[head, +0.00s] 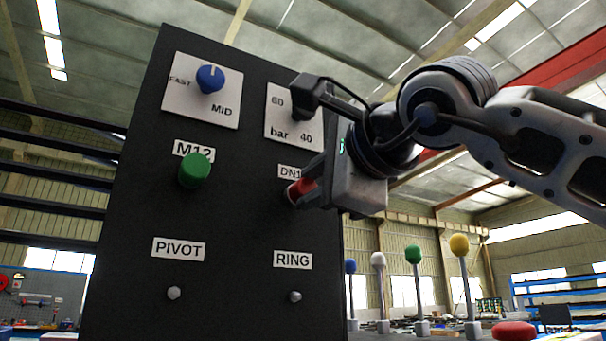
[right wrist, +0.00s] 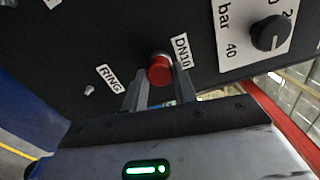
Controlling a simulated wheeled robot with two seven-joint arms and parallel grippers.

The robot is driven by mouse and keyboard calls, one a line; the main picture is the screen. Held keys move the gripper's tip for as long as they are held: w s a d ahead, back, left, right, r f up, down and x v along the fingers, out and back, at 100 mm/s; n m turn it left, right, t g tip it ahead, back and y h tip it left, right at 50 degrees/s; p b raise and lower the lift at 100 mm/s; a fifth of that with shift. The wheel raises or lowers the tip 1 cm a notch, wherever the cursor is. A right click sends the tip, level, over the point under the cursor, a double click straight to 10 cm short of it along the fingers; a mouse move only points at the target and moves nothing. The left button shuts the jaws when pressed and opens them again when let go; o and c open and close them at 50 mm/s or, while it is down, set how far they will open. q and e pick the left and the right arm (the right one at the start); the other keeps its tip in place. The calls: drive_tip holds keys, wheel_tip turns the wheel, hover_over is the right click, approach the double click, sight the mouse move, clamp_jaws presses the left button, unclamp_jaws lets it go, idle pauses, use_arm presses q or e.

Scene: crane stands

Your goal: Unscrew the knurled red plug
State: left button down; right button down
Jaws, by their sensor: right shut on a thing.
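The red plug (head: 299,190) sits on the black panel (head: 226,227) below the DN10 label, partly hidden by my right gripper (head: 305,190). In the right wrist view the red plug (right wrist: 160,69) shows its round end between the two fingers of my right gripper (right wrist: 157,85). The fingers are shut on the plug from its two sides. The plug's base is against the panel; whether it has turned cannot be told. My left gripper is not in view.
A green plug (head: 195,170) under the M12 label and a blue knob (head: 210,78) are on the panel's left. A dark bar knob (right wrist: 269,33) is near my right gripper. Two bolts sit below. Levers with coloured balls (head: 413,255) stand right of the panel.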

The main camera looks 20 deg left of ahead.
drive_tip(key=shift+a+f+n, duration=0.1)
drive_tip(key=shift+f+n, duration=0.05)
drive_tip(key=shift+n, duration=0.25)
drive_tip(key=n+p, duration=0.2)
drive_tip(key=n, duration=0.1)
drive_tip(key=shift+w+r, duration=0.1)
drive_tip(key=shift+r, duration=0.15)
drive_tip(key=shift+n+p, duration=0.4)
drive_tip(key=shift+n, duration=0.2)
drive_tip(key=shift+f+n, duration=0.2)
drive_tip(key=shift+n, duration=0.2)
drive_tip(key=shift+f, duration=0.1)
